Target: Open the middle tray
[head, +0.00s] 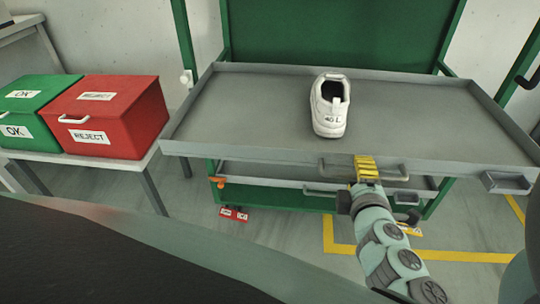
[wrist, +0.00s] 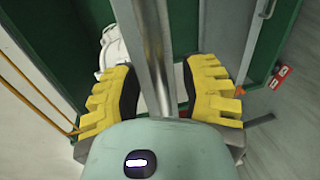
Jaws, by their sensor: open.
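A wide grey tray (head: 240,112) extends from the green rack, the uppermost tray I can see. A white shoe marked "40 L" (head: 330,108) stands on it and partly shows in the wrist view (wrist: 113,48). My gripper (head: 365,160), with yellow fingers, is at the front handle (head: 390,174) of this tray. In the wrist view my open gripper (wrist: 165,95) has one finger on each side of a metal bar (wrist: 152,45); gaps show beside it. Below, another grey tray (head: 260,175) sits further back, its handle (head: 318,191) partly hidden.
A green OK box (head: 28,95) and a red REJECT box (head: 125,125) stand on a table at left. Red cards (head: 233,214) lie on the floor below the rack. A grey holder (head: 507,182) juts from the tray's front right. Yellow lines (head: 328,235) mark the floor.

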